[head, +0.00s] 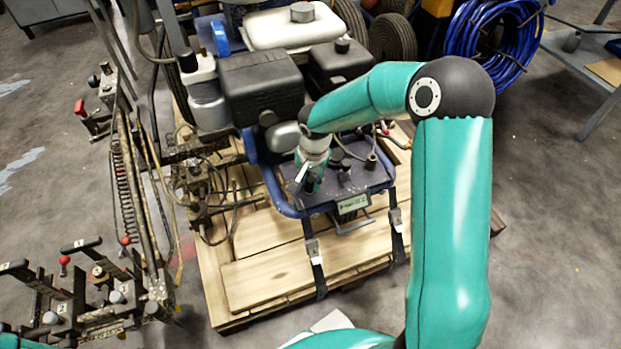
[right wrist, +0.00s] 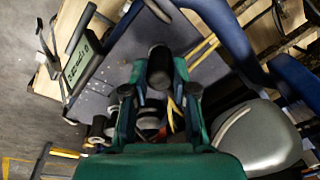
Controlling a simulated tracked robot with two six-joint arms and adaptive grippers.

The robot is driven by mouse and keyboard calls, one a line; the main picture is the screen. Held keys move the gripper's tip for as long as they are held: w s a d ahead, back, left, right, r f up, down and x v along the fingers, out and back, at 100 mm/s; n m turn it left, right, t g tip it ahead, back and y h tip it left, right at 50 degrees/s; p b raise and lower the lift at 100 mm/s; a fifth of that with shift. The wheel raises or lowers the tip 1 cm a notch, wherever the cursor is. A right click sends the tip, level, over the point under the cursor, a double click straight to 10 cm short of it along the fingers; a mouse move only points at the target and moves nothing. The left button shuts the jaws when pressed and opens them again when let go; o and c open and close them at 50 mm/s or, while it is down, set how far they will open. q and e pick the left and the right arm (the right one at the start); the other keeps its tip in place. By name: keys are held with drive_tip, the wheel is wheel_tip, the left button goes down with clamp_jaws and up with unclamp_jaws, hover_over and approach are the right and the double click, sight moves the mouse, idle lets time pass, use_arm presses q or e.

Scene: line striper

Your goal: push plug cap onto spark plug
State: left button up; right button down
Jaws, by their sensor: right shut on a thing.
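My left gripper is not in view.
A black engine box (head: 260,88) and white tank (head: 290,27) stand behind the gripper. A rounded grey cover (right wrist: 258,138) is close beside the gripper in the right wrist view. The machine rests on a wooden pallet (head: 265,285). Levers and hoses crowd the left.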

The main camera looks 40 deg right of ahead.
drive_tip(key=shift+r, duration=0.55)
drive_tip(key=shift+r, duration=0.2)
drive_tip(key=shift+s+a+r+p, duration=0.15)
drive_tip(key=shift+r+p, duration=0.45)
drive_tip(key=shift+r, duration=0.35)
drive_tip(key=shift+s+d+r+p, duration=0.15)
drive_tip(key=shift+r+p, duration=0.4)
drive_tip(key=shift+r, duration=0.35)
drive_tip(key=shift+a, duration=0.15)
